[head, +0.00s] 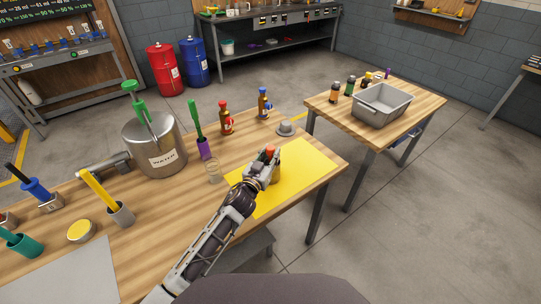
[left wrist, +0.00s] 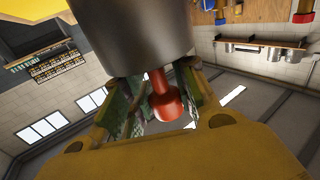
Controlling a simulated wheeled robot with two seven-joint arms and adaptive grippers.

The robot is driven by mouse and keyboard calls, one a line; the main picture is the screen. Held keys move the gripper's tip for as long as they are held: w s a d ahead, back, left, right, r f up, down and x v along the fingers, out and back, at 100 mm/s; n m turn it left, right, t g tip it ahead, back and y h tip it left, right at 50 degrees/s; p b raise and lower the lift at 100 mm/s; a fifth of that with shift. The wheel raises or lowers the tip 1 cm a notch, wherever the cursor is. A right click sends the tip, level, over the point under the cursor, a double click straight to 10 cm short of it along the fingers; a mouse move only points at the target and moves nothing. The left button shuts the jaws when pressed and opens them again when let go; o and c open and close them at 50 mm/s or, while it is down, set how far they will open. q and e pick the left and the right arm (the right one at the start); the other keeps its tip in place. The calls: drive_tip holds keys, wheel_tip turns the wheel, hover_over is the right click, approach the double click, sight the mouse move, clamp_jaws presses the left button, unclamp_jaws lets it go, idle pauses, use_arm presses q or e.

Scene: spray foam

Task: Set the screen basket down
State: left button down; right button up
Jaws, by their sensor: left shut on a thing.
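My left gripper (head: 268,156) is over the yellow mat (head: 300,185) on the front workbench. It is shut on the red knobbed handle of a metal cylinder, which I take to be the screen basket (head: 276,174). In the left wrist view the red knob (left wrist: 163,100) sits between the two fingers and the grey cylinder (left wrist: 140,35) fills the upper middle. The arm and fingers hide part of the basket in the head view. I cannot tell whether its base touches the mat. My right gripper is not in view.
A clear glass (head: 213,170) stands left of the mat. A grey domed piece (head: 287,128) stands behind it, near red-capped and blue bottles. A metal WATER pot (head: 155,145) is further left. A grey bin (head: 382,105) stands on the second table. The mat's right part is clear.

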use_arm(q)
drive_tip(key=shift+f, duration=0.2)
drive_tip(key=c, duration=1.5)
unclamp_jaws()
drive_tip(key=o, duration=0.4)
drive_tip(key=shift+c, duration=0.2)
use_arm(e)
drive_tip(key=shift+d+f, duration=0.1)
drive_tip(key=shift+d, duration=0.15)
use_arm(q)
drive_tip(key=shift+r, duration=0.2)
